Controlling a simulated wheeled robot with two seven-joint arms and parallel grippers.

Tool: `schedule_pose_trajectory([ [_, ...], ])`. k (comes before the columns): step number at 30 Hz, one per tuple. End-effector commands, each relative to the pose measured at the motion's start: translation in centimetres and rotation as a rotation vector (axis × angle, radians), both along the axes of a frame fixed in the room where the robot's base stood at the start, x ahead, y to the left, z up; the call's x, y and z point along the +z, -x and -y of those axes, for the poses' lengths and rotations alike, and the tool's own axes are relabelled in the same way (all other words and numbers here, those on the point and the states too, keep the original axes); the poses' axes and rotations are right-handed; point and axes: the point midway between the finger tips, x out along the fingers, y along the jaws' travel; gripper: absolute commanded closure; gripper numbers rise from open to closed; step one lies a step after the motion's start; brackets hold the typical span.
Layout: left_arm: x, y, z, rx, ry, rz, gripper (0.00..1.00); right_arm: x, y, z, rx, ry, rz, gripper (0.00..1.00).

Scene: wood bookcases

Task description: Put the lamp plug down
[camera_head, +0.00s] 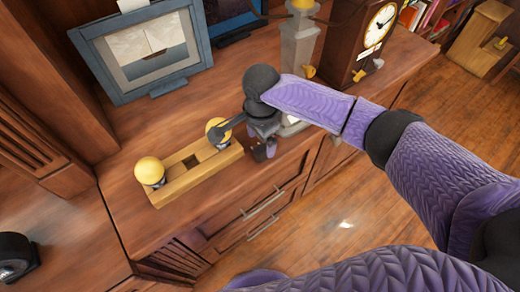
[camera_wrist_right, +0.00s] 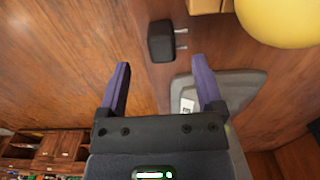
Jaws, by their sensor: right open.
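The black plug (camera_wrist_right: 161,42) has two metal prongs pointing right in the right wrist view. It appears to lie on the brown wood cabinet top (camera_head: 125,185), close to its front edge. My right gripper (camera_wrist_right: 162,70) is open, with its two purple fingers apart. The plug is just beyond the fingertips, and nothing is held between them. In the head view my right gripper (camera_head: 262,152) is over the cabinet's front edge, where the plug is hard to make out. My left gripper is not in view.
A wooden block (camera_head: 195,172) with yellow balls stands left of my right gripper. A grey flat piece (camera_wrist_right: 238,88) with a white label lies beside the right finger. A blue picture frame (camera_head: 145,55), grey post (camera_head: 297,50) and clock (camera_head: 362,35) stand behind. Floor is below the front edge.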

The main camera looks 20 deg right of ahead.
Motion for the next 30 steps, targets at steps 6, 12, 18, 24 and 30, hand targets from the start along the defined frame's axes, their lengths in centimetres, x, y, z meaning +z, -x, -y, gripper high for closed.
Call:
schedule_pose_trajectory([
  [6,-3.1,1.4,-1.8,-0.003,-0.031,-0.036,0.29,-4.6,-0.2,0.3,-0.001,0.001,-0.003,0.15],
  [12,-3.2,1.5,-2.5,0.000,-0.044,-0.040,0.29,-5.3,-0.2,0.3,0.001,-0.001,0.002,0.15],
  [18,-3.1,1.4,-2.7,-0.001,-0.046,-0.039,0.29,-5.2,-0.2,0.2,0.001,-0.001,0.003,0.42],
  [24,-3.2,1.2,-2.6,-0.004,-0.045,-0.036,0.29,-5.2,-0.2,0.2,0.001,-0.002,0.002,0.85],
  [30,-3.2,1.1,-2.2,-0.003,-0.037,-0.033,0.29,-5.2,-0.2,0.2,0.001,-0.002,0.002,1.00],
])
